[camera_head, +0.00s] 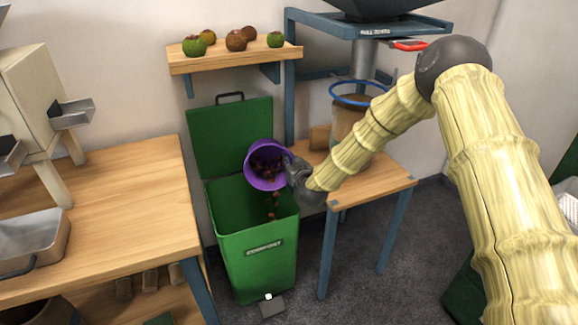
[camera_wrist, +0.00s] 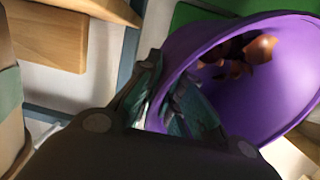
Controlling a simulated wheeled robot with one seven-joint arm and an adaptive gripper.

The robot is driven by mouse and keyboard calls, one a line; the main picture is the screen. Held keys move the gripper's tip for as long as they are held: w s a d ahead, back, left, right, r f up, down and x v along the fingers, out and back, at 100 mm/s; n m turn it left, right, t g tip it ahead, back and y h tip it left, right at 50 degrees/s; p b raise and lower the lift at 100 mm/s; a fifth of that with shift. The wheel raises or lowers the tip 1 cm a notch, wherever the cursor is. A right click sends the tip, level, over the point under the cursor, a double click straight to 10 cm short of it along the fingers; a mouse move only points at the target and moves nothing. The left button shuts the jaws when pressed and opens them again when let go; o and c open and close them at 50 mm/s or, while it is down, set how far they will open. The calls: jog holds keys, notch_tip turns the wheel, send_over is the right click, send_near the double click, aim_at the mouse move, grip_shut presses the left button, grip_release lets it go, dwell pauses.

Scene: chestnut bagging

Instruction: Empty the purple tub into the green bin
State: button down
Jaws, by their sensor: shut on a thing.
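The purple tub (camera_head: 264,182) is tipped on its side above the green bin (camera_head: 257,262), its mouth facing left and down. Brown chestnuts (camera_head: 272,205) fall from it toward the open bin, and more chestnuts are still inside. My gripper (camera_head: 296,176) is shut on the tub's right side. In the wrist view the tub (camera_wrist: 285,85) fills the upper right, with my gripper's fingers (camera_wrist: 175,95) at its rim and brown chestnuts (camera_wrist: 245,55) inside. The bin's lid (camera_head: 232,140) stands open against the wall. The bin's contents are hidden.
A wooden table (camera_head: 120,215) stands left of the bin. A smaller wooden stand (camera_head: 375,185) is at the right, with a brown sack (camera_head: 348,118) under a blue ring. A shelf (camera_head: 225,60) with several round burrs hangs above the lid. A pedal (camera_head: 271,307) is at the bin's foot.

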jog(key=shift+s+d+f+t+y+b, duration=0.15)
jog(key=shift+s+f+t+b, duration=0.4)
jog(key=shift+b, duration=0.75)
jog(key=shift+s+a+f+t+y+b, duration=0.15)
jog(key=shift+s+f+t+b, duration=0.15)
jog(key=shift+t+b, duration=0.75)
jog(key=b, duration=0.1)
jog(key=s+t+b, duration=0.1)
jog(key=b, duration=0.1)
jog(key=shift+s+d+r+n+y, duration=0.15)
jog(key=shift+r+n+y, duration=0.15)
jog(key=shift+s+r+t+b, duration=0.3)
jog(key=shift+s+t+b, duration=0.05)
jog(key=shift+t+b, duration=0.4)
jog(key=shift+r, duration=0.1)
jog(key=shift+p, duration=0.3)
